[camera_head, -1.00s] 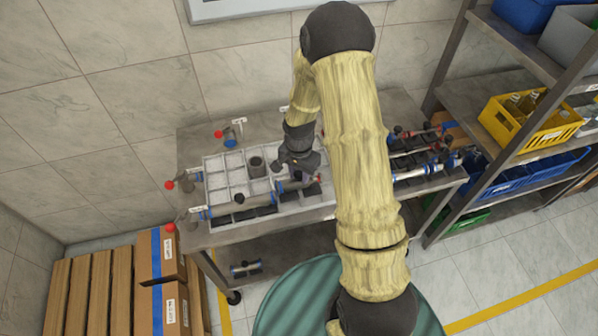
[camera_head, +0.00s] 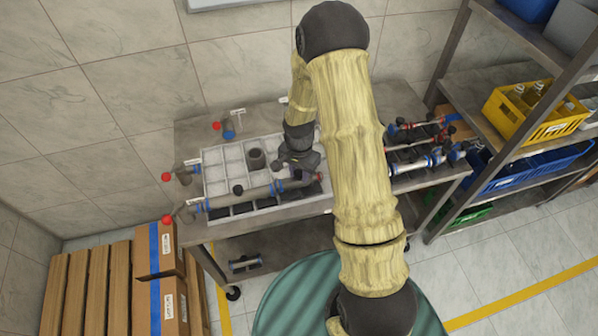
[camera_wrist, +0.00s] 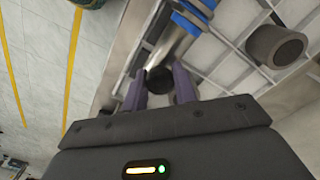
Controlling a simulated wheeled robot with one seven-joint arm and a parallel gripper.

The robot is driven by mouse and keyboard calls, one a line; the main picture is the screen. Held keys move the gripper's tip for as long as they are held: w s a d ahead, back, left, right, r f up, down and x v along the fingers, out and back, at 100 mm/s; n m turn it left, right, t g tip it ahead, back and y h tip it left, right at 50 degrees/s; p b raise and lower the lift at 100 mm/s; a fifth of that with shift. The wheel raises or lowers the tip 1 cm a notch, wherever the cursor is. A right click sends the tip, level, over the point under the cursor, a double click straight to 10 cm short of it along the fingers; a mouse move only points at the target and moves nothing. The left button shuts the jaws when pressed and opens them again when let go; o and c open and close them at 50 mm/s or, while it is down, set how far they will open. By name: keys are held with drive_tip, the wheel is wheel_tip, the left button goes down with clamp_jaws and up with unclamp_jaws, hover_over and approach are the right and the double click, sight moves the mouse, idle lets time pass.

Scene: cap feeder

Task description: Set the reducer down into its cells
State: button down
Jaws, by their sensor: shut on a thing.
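The reducer, as far as I can tell, is a long grey pipe (camera_head: 258,193) with blue bands and a dark knob. In the head view it lies along the front cells of the pale tray (camera_head: 207,165). My gripper (camera_head: 299,174) is over its right end. In the wrist view the two purple fingers of my gripper (camera_wrist: 160,82) are on either side of a dark round part, and the reducer (camera_wrist: 170,42) runs away from them. They are shut on it. Contact with the cell floors is hidden.
A grey cylinder (camera_head: 257,158) stands upright in a tray cell behind the pipe. Red-knobbed fittings (camera_head: 183,174) stand at the table's left edge. More banded pipes (camera_head: 425,165) lie on the right. Several back-left cells look empty.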

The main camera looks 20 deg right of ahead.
drive_tip(key=shift+f+b, duration=0.35)
drive_tip(key=shift+f, duration=0.2)
drive_tip(key=c, duration=1)
unclamp_jaws()
drive_tip(key=shift+c, duration=0.2)
drive_tip(key=shift+r, duration=0.15)
wheel_tip(320, 180, up, 17)
drive_tip(key=b, duration=0.1)
